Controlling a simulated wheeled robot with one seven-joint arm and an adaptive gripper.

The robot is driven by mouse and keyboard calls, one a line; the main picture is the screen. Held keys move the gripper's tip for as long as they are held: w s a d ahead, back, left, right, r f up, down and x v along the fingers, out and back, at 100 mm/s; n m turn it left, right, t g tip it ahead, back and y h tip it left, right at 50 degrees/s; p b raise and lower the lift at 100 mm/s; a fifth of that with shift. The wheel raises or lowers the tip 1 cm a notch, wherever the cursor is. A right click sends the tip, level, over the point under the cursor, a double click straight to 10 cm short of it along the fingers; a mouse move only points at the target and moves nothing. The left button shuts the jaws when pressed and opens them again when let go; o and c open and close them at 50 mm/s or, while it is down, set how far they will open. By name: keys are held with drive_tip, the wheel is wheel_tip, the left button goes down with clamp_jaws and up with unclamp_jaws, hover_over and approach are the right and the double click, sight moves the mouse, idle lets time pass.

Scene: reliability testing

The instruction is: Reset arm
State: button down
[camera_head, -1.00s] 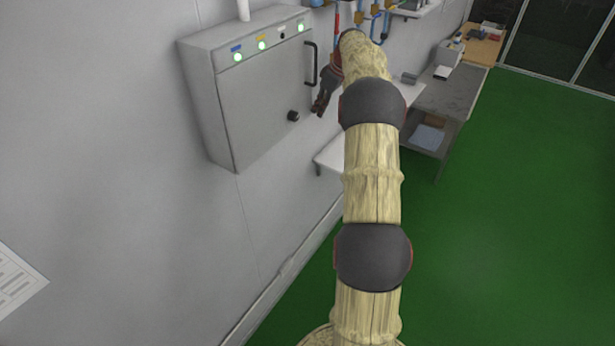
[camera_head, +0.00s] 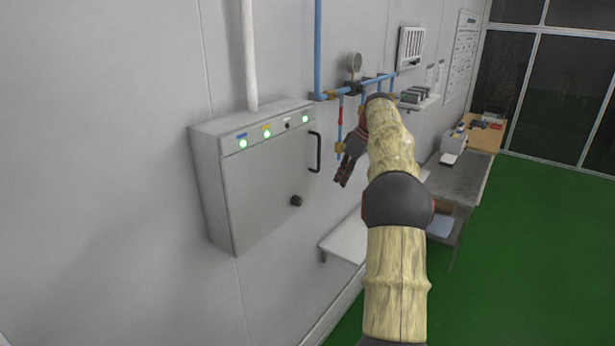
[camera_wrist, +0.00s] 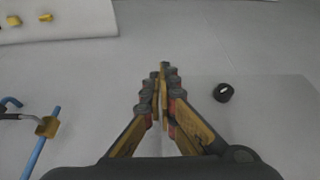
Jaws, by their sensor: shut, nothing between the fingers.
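My arm (camera_head: 396,270) reaches forward from the bottom of the head view, its wooden-looking links joined by dark round joints. My gripper (camera_head: 343,180) hangs at its far end, to the right of the grey wall cabinet (camera_head: 265,190) and apart from its black handle (camera_head: 315,152). In the wrist view the fingers of my gripper (camera_wrist: 163,72) meet at the tips with nothing between them. A black knob (camera_wrist: 223,92) shows to the right of the fingers there.
A grey table (camera_head: 462,180) stands farther back. The green floor (camera_head: 520,270) on the right is clear.

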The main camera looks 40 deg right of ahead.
drive_tip(key=shift+s+d+r, duration=0.1)
drive_tip(key=shift+s, duration=0.05)
